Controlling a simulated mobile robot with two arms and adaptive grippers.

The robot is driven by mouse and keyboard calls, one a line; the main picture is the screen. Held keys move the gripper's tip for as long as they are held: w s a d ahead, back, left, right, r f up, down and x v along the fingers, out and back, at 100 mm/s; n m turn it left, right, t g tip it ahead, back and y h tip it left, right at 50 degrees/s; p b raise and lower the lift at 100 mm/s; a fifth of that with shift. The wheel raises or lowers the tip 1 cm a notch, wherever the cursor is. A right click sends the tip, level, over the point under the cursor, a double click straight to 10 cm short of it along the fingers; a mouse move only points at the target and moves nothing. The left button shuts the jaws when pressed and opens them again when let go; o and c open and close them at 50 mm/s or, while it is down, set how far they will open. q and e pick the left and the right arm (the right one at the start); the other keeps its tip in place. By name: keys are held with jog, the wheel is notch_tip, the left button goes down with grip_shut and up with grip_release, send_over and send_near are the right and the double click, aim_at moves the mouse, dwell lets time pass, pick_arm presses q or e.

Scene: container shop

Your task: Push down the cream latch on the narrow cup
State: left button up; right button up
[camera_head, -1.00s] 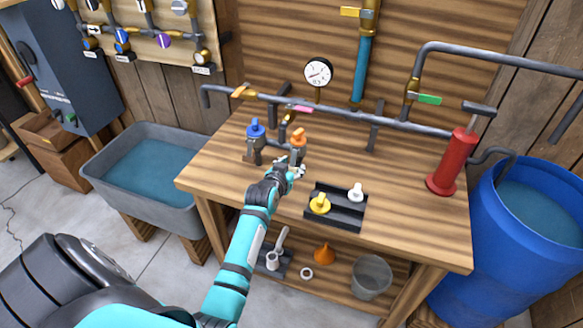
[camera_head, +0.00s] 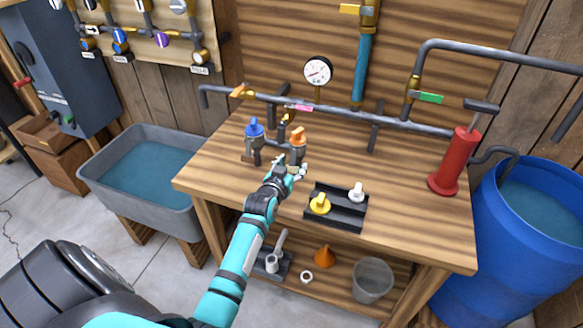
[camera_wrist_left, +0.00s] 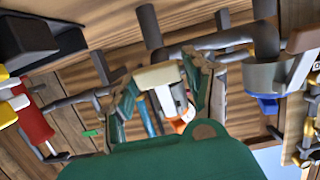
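A cream latch (camera_wrist_left: 160,76) shows in the left wrist view, in front of a grey cup and an orange part (camera_wrist_left: 181,122). In the head view the latch is hidden or too small to make out. There, a fitting with an orange handle (camera_head: 298,135) and one with a blue handle (camera_head: 254,128) stand side by side on the wooden bench. My left gripper (camera_head: 290,168) is just in front of the orange-handled fitting. Its fingers (camera_wrist_left: 163,95) are apart, with the latch between them in the picture; contact cannot be told. My right gripper is out of view.
A black tray (camera_head: 335,212) with yellow and white handled parts lies right of my left gripper. A red pump (camera_head: 454,163) stands at the bench's right end, beside a blue barrel (camera_head: 535,235). A grey pipe (camera_head: 335,113) runs along the back. The bench's front left is clear.

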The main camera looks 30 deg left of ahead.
pick_arm(q)
jog(key=shift+o, duration=0.9)
jog(key=v, duration=1.2)
